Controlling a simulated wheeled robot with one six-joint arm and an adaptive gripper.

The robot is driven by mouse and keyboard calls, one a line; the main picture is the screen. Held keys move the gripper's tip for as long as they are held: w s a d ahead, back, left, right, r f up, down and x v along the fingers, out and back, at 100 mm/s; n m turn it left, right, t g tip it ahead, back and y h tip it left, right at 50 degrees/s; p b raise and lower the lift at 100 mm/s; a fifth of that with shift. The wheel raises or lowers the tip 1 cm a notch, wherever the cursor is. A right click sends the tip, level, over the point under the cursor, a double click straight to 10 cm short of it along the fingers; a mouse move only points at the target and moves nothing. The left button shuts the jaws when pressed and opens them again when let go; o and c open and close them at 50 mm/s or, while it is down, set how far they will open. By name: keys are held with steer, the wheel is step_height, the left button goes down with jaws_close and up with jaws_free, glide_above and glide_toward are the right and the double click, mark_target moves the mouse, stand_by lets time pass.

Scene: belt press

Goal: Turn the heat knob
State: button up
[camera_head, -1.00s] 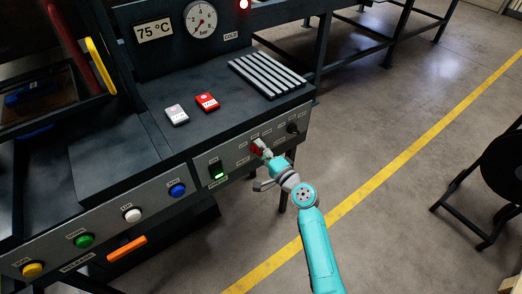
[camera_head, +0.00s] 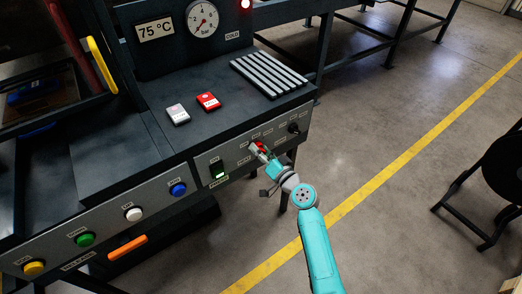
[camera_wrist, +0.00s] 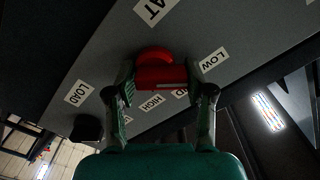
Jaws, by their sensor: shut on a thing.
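The red heat knob (camera_wrist: 160,72) sits on the grey control panel, under a partly cut-off label ending in "AT". Labels LOW, HIGH and a partly covered one stand around it. My gripper (camera_wrist: 160,84) is shut on the knob, one finger on each side. In the head view a bit of the knob's red (camera_head: 261,146) shows at the tip of my gripper (camera_head: 264,152). I cannot tell which label the knob points to.
A black knob (camera_head: 293,128) is to the right on the same panel, and a green-lit switch (camera_head: 217,170) is to the left. Blue (camera_head: 178,190), white (camera_head: 133,214), green (camera_head: 85,240) and yellow (camera_head: 33,268) buttons run further left.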

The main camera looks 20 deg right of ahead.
steer(key=shift+a+r+n, duration=0.1)
steer(key=shift+r+n, duration=0.1)
steer(key=shift+n, duration=0.1)
steer(key=o, duration=1.1)
steer(key=shift+f, duration=0.1)
steer(key=shift+s, duration=0.15)
steer(key=v, duration=1.1)
steer(key=shift+s, duration=0.35)
